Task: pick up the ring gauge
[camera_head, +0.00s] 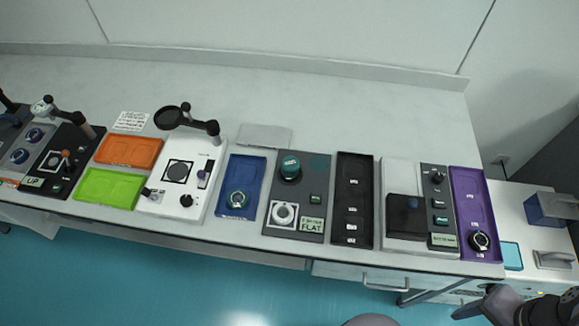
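I cannot tell for sure which part is the ring gauge. A small round ring-like part (238,199) with a teal and pale face lies in the lower half of the blue tray (249,165). Another round part (480,240), dark with a pale rim, lies near the front end of the purple tray (470,187). My gripper (468,306) shows as a dark shape at the bottom right, in front of the table edge and apart from both trays. Its fingers are too small and dark to tell whether they are open.
A grey device marked FLAT (315,213), a black tray (352,187) and a grey-and-black device (402,170) stand between the two trays. A white device with an arm (212,165), orange (157,143) and green (80,187) trays stand left.

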